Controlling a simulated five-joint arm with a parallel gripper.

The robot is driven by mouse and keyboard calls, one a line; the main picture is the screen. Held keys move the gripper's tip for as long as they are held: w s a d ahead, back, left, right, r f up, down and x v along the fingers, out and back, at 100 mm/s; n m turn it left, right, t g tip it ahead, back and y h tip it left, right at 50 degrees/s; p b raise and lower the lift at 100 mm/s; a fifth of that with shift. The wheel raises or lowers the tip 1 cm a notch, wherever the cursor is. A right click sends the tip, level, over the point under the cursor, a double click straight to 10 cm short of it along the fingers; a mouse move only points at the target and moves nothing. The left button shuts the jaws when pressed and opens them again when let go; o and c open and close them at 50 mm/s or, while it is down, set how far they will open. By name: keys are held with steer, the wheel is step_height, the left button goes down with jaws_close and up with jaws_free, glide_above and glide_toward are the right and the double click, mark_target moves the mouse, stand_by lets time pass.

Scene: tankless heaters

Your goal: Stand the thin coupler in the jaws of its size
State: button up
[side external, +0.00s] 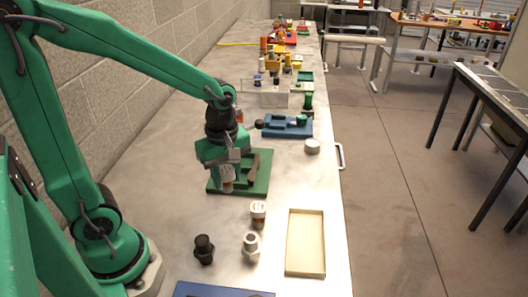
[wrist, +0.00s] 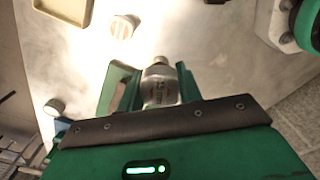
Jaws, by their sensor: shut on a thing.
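My gripper (side external: 227,182) is shut on a silver-grey coupler (wrist: 160,85), which shows in the wrist view with small blurred print on its side. In the side view the held coupler (side external: 227,174) points down, roughly upright, at the front left part of a green base plate with raised green jaws (side external: 258,184). My gripper hides part of these jaws. I cannot tell whether the coupler touches the plate or hangs above it. A second fixture, blue with jaws (side external: 287,126), stands farther back.
A black fitting (side external: 204,249), a silver fitting (side external: 251,247) and a white-and-orange one (side external: 258,214) stand in front, beside a cream tray (side external: 306,243). A blue edge (side external: 220,290) shows at the bottom. A round pale knob (side external: 312,146) is at right. Clutter fills the far bench.

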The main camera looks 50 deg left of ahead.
steer(key=w+d+r+n, duration=0.1)
steer(key=w+n, duration=0.5)
steer(key=n, duration=0.6)
steer(key=shift+w+d+r+n, duration=0.35)
steer(key=shift+r+n, duration=0.05)
steer(key=shift+r, duration=0.15)
steer(key=shift+a, duration=0.1)
steer(key=w+a+f, duration=0.1)
steer(key=a+f, duration=0.1)
steer(key=a, duration=0.1)
steer(key=w+a+f, duration=0.1)
steer(key=a+f, duration=0.1)
steer(key=a, duration=0.2)
steer(key=w+a+f, duration=0.1)
steer(key=a+f, duration=0.2)
steer(key=a, duration=0.1)
steer(key=shift+w, duration=0.25)
steer(key=shift+f, duration=2)
steer(key=shift+f, duration=0.3)
